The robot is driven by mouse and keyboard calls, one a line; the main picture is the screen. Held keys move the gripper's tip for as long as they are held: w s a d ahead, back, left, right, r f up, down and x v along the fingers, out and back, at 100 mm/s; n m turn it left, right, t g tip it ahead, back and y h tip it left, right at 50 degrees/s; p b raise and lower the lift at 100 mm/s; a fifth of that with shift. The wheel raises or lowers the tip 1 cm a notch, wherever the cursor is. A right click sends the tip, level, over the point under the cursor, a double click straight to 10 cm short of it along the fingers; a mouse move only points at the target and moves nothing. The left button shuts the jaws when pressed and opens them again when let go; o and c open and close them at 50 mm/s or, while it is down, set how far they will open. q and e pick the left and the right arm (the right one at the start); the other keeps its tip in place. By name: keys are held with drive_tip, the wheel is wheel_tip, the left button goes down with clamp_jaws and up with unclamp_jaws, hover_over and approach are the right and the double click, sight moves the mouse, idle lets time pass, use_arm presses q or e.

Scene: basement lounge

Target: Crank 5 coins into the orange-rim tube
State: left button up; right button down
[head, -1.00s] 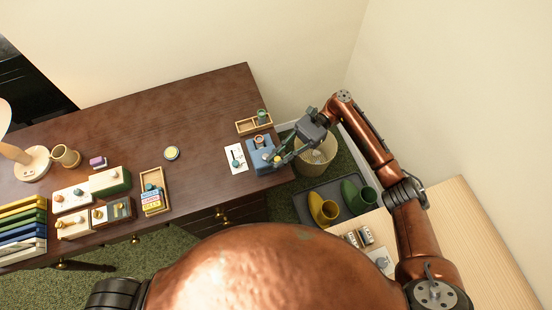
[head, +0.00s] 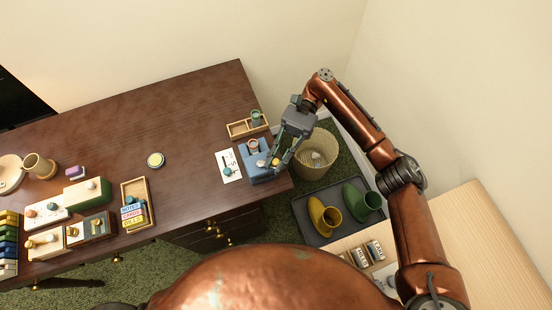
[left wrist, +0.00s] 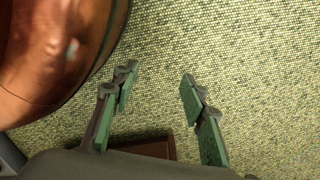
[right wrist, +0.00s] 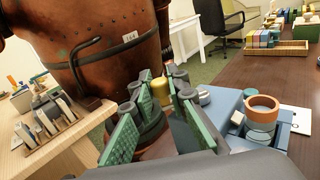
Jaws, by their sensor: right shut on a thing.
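The blue coin device (head: 256,174) sits at the right end of the dark desk. The orange-rim tube (right wrist: 262,103) stands upright in it; in the head view its rim (head: 252,144) is small. I cannot make out any coins inside it. A gold crank knob (right wrist: 161,89) shows between the fingers of my right gripper (right wrist: 160,112), which is shut on it at the device's right side. In the head view, the right gripper (head: 279,158) reaches down to the device from the back right. My left gripper (left wrist: 155,105) is open and empty above the green carpet.
A white card (head: 229,169) with a small green piece lies left of the device. A wooden tray (head: 238,130) with a green cup stands behind it. A basket (head: 316,165) and a boot tray (head: 303,219) are on the floor to the right. The desk's middle is mostly clear.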

sight(276, 160)
drive_tip(key=shift+w+f+n+h+b, duration=0.15)
drive_tip(key=shift+n+h+b, duration=0.15)
drive_tip(key=shift+h+b, duration=0.15)
use_arm(q)
drive_tip(key=shift+w+d+r, duration=0.2)
drive_tip(key=shift+w+r, duration=1.4)
use_arm(e)
drive_tip(key=c, duration=1.8)
unclamp_jaws()
drive_tip(key=shift+c, duration=0.2)
use_arm(q)
drive_tip(key=shift+s, duration=0.1)
use_arm(e)
drive_tip(key=shift+r, duration=0.35)
wheel_tip(276, 160, up, 10)
drive_tip(key=shift+f, duration=0.2)
